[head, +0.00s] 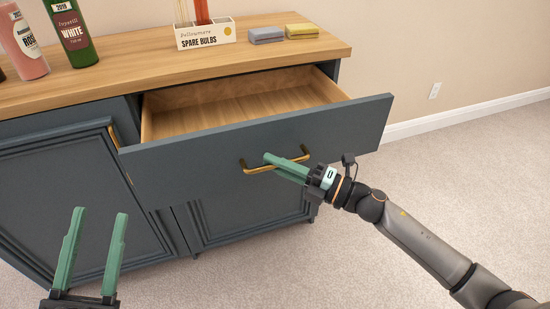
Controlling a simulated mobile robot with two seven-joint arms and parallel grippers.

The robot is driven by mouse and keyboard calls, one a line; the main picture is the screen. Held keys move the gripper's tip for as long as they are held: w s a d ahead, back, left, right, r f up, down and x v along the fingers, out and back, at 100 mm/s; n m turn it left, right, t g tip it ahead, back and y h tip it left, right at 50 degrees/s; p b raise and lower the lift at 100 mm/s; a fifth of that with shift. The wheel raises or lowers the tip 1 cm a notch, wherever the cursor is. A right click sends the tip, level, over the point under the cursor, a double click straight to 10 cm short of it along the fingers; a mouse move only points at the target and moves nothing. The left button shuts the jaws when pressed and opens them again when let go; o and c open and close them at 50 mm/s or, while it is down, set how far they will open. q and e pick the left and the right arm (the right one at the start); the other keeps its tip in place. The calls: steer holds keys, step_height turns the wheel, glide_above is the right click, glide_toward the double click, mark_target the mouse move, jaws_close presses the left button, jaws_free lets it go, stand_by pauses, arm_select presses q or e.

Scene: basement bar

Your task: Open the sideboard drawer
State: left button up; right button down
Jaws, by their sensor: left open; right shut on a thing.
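The sideboard (130,96) is dark blue-grey with a light wooden top. Its drawer (355,122) is pulled out, and the bare wooden inside (235,106) shows, with nothing seen in it. The brass bar handle (256,170) is on the drawer front. My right gripper (268,160) is shut on the handle, its green fingers hiding the middle of the bar. My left gripper (94,225) is open and empty at the lower left, in front of the left cabinet door and apart from it.
On the top stand a pink bottle (22,42), a green bottle (72,35), a white "Spare Bulbs" box (206,34), and grey (265,35) and yellow (301,31) blocks. A cabinet door (75,185) is at left. Carpet (455,165) to the right is clear.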

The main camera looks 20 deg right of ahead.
arm_select(q)
steer(key=shift+f+n+y, duration=0.3)
steer(key=shift+f+y, duration=0.2)
steer(key=shift+f, duration=0.2)
arm_select(e)
steer(key=shift+s, duration=0.75)
steer(key=c, duration=0.9)
jaws_free()
arm_select(q)
steer(key=f, duration=0.1)
steer(key=w+f+n+g+y, duration=0.1)
steer(key=shift+a+f+p, duration=0.2)
steer(key=shift+f+p, duration=0.1)
arm_select(e)
steer(key=v, duration=1.2)
steer(key=shift+s+d, duration=0.2)
steer(key=shift+d, duration=0.05)
